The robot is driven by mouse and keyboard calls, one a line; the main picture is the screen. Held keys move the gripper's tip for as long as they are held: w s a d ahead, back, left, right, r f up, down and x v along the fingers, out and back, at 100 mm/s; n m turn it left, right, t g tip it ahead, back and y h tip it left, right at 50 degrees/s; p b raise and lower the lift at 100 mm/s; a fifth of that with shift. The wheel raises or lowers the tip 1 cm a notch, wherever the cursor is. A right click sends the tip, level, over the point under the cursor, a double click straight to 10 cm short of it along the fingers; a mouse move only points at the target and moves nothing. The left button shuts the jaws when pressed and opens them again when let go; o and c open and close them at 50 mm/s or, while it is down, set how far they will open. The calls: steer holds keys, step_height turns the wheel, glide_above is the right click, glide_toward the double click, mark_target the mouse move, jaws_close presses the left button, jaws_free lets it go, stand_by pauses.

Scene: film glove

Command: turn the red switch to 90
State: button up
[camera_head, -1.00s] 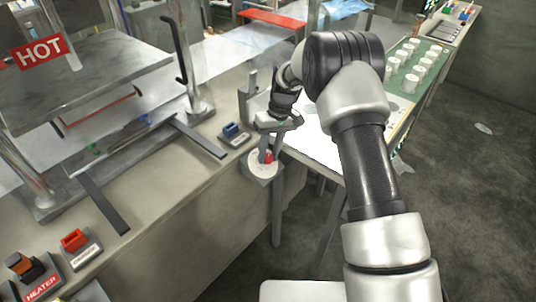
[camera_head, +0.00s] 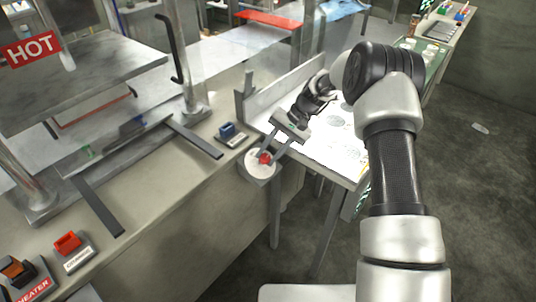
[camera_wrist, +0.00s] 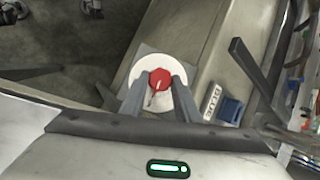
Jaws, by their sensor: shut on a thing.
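The red switch (camera_head: 264,158) is a small red knob on a round white dial (camera_head: 257,170) at the edge of the grey counter. In the wrist view the red switch (camera_wrist: 160,79) sits in the middle of the white dial (camera_wrist: 138,68), with a pale pointer line on it. My gripper (camera_head: 269,160) reaches it from the upper right, tilted. In the wrist view my gripper's fingers (camera_wrist: 160,92) lie on both sides of the knob and are shut on it. The dial's markings are too small to read, and the fingers hide part of the dial.
A blue switch (camera_head: 228,131) stands on the counter just beyond the dial. A red rocker (camera_head: 68,242) and an orange-brown heater switch (camera_head: 16,270) are at the lower left. A white-topped table (camera_head: 330,150) lies behind my gripper. The floor at right is open.

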steer(key=shift+m, duration=0.4)
steer(key=o, duration=1)
steer(key=shift+o, duration=0.2)
steer(key=shift+d, duration=0.1)
steer(key=v, duration=1.7)
steer(key=shift+d+p, duration=0.3)
steer(key=shift+p, duration=0.1)
steer(key=shift+s+r, duration=0.1)
